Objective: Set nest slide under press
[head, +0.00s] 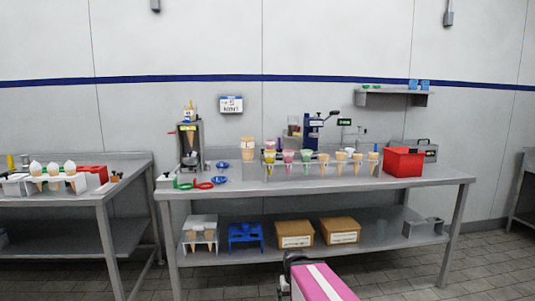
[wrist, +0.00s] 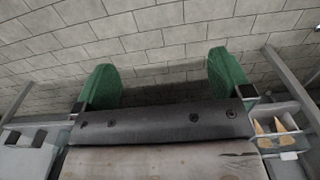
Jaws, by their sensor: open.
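A blue press-like machine (head: 312,133) with a dark lever stands at the back of the main table (head: 330,190), right of centre. I cannot make out the nest slide; the row of cones in front hides the foot of the machine. A grey upright machine (head: 184,143) with a yellow label stands at the table's left. My gripper (wrist: 165,82) shows in the wrist view with two green fingers wide apart and nothing between them. My arm shows at the bottom of the head view, in front of the table and far from the blue machine.
A clear rack (head: 290,169) of filled and empty cones runs along the table, with a red bin (head: 404,162) at its right. Red and green rings (head: 204,186) lie at the left front. The lower shelf holds cardboard boxes (head: 296,234) and a blue stand (head: 246,235).

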